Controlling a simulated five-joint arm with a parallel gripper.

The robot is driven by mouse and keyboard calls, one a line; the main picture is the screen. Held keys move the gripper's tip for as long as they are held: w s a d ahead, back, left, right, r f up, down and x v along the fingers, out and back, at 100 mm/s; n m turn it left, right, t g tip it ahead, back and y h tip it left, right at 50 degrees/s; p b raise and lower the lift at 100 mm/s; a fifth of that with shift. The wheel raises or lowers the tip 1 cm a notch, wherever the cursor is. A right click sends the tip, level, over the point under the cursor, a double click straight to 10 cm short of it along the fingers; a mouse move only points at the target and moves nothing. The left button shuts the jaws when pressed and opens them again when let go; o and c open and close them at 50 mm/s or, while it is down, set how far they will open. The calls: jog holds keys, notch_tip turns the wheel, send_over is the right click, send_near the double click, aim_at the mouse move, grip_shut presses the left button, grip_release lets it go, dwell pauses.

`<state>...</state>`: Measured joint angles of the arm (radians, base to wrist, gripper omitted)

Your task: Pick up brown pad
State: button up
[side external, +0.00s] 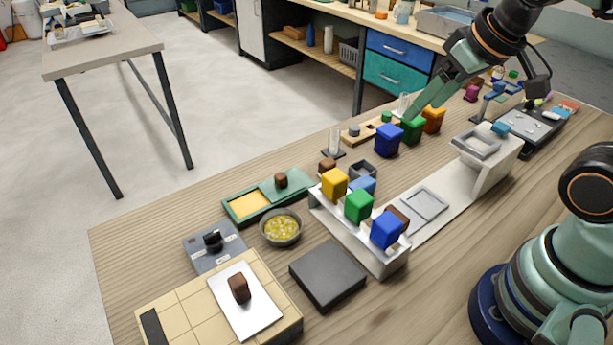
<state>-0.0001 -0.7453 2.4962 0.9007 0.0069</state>
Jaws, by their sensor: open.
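Several small brown pieces are in view, and I cannot tell which one is the brown pad. One brown block (238,288) stands on a white plate at the front left. Another brown piece (281,180) sits on the green tray (243,208). A third brown piece (327,165) is behind the yellow block, and a fourth (398,215) is partly hidden behind a blue block. My gripper (415,112) is open, at the back right by a green block (412,131), far from the brown piece on the white plate. Its fingertips are small and partly unclear.
A pale rack (385,262) holds yellow, green and blue blocks in the middle. A bowl of yellow bits (281,228) and a dark square slab (327,274) stand near it.

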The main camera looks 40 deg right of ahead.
jog(key=w+m+g, duration=0.1)
jog(key=w+m, duration=0.3)
jog(key=w, duration=0.1)
jog(key=m+g, duration=0.5)
jog(key=m, duration=0.9)
send_over(328, 161)
notch_tip(328, 161, down, 12)
notch_tip(328, 161, down, 7)
jog(key=shift+w+d+r, duration=0.1)
jog(key=shift+d+r, duration=0.05)
jog(key=shift+r, duration=0.05)
jog(key=shift+a+f, duration=0.2)
jog(key=shift+f, duration=2.5)
jog(key=shift+c, duration=0.3)
grip_shut()
